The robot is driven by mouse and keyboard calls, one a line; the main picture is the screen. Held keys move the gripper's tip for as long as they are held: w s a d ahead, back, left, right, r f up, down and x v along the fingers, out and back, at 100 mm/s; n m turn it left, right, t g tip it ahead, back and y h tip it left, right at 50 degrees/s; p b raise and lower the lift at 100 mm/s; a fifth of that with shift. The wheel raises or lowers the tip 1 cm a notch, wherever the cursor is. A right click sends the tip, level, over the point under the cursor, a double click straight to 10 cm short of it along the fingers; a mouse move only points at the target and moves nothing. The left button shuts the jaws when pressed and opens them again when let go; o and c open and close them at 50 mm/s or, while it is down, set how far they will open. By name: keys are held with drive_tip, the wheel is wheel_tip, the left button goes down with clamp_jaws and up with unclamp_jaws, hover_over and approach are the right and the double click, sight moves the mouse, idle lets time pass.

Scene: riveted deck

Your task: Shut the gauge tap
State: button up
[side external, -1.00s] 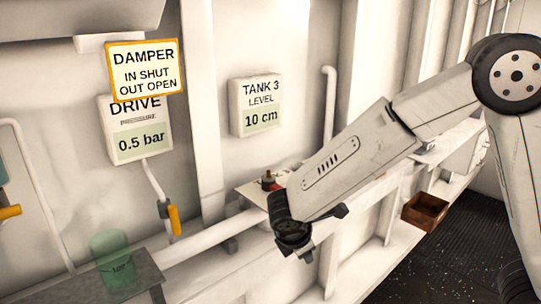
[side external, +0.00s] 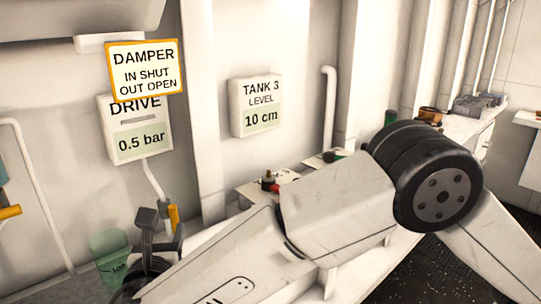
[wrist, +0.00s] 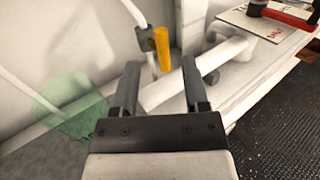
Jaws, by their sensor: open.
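The gauge tap (side external: 174,218) has a yellow-orange lever on a grey body, on a thin white pipe below the drive gauge (side external: 140,140), which reads 0.5 bar. Its lever hangs down, roughly in line with the pipe. In the wrist view the tap lever (wrist: 161,48) shows upright, just beyond and between my fingertips. My gripper (side external: 160,232) is open and empty, in front of the tap; it also shows open in the wrist view (wrist: 160,75). In the side view my gripper covers the area just left of the lever. I cannot tell whether they touch.
A green see-through vessel (side external: 110,255) stands left of my gripper. A thick white pipe (wrist: 205,68) runs behind and right of my fingers. Another yellow lever (side external: 10,212) is at far left. A red-handled valve (side external: 268,182) sits on a plate to the right.

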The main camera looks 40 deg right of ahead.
sight(172, 211)
drive_tip(key=shift+w+d, duration=0.1)
drive_tip(key=shift+x, duration=3.8)
clamp_jaws()
